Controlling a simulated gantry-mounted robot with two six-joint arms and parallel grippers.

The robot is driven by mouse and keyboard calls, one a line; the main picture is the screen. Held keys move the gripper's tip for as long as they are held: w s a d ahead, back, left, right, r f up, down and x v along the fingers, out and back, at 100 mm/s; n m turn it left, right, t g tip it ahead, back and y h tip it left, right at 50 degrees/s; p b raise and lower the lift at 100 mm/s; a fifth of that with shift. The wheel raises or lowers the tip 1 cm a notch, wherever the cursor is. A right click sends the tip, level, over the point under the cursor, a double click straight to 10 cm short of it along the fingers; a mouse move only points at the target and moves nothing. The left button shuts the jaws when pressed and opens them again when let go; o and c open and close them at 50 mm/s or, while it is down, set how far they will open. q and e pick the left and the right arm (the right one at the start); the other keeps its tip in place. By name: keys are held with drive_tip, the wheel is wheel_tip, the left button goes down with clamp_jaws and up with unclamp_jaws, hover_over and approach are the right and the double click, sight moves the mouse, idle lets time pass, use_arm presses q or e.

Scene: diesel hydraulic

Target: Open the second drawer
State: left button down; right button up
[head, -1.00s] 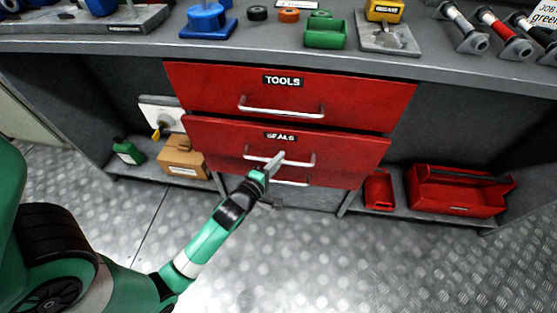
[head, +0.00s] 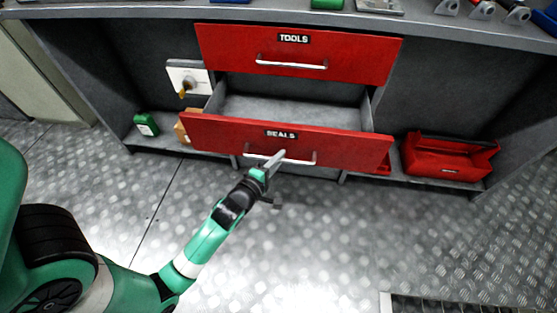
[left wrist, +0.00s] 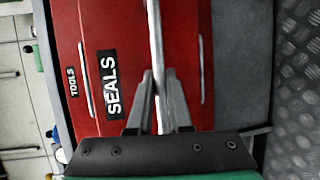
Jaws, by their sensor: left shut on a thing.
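The second drawer, labelled SEALS (head: 345,150), is red and pulled well out, with its grey inside (head: 290,112) showing and looking empty. My left gripper (head: 272,161) is shut on the drawer's silver bar handle (head: 302,161). In the left wrist view the two fingers (left wrist: 160,100) close on the same handle (left wrist: 154,40), in front of the red SEALS front (left wrist: 125,40). The TOOLS drawer (head: 350,58) above is shut. My right gripper is in no view.
A red toolbox (head: 450,158) stands on the low shelf at right. A green container (head: 146,124) and a white panel (head: 187,78) are at left. The grey bench top (head: 430,24) runs above. The metal floor in front is clear.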

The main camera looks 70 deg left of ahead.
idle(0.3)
use_arm(q)
drive_tip(key=c, duration=0.8)
unclamp_jaws()
drive_tip(key=shift+c, duration=0.2)
drive_tip(key=v, duration=1.1)
drive_tip(key=shift+s, duration=0.25)
drive_tip(key=shift+r, duration=0.1)
